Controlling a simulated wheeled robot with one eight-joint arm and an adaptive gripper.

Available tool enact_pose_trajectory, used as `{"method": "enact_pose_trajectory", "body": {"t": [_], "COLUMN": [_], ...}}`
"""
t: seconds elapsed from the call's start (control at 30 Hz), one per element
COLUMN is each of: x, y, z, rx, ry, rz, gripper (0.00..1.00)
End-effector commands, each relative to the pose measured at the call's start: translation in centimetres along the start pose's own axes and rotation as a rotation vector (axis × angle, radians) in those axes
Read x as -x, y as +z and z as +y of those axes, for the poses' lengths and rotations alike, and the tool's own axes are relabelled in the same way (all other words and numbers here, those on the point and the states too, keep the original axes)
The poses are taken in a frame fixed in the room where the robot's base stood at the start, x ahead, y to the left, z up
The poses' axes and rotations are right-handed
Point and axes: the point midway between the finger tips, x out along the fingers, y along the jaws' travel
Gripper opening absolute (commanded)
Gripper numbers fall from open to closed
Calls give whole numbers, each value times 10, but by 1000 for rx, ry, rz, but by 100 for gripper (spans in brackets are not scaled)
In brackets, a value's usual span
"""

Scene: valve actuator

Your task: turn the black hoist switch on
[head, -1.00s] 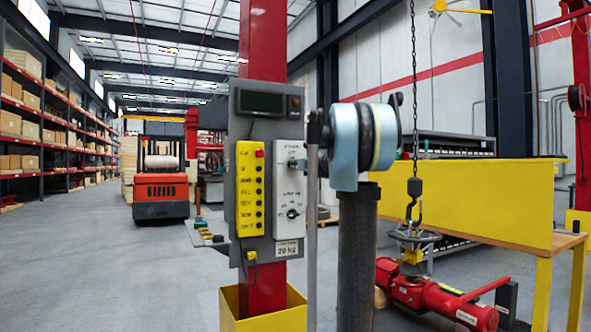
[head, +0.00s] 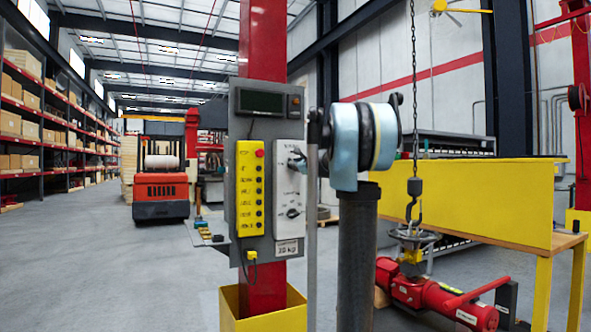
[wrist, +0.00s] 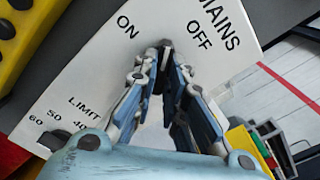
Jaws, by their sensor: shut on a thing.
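The black hoist switch (wrist: 164,52) is on a white panel (wrist: 85,70) in the wrist view, just below and between the printed words ON and OFF, beside MAINS. My gripper (wrist: 166,66) is shut on it, fingertips on either side. The fingers hide much of the switch, so I cannot tell which word it points to. In the head view, the white panel (head: 290,190) hangs on a red column, and my gripper (head: 296,161) is at its upper part, partly hidden by my arm.
A yellow button box (head: 250,188) is left of the white panel. A lower dial (head: 292,212) is on that panel. A chain hook (head: 414,200) hangs at right above a red valve actuator (head: 430,295). A yellow-sided bench (head: 480,205) stands behind.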

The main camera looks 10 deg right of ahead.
Motion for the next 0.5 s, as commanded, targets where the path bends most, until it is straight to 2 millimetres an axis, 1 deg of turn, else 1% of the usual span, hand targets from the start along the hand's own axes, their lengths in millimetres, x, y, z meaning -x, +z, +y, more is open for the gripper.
{"method": "enact_pose_trajectory", "body": {"t": [0.5], "x": [0], "y": [0], "z": [2], "rx": [482], "ry": [2], "rz": [-2], "gripper": [0]}}
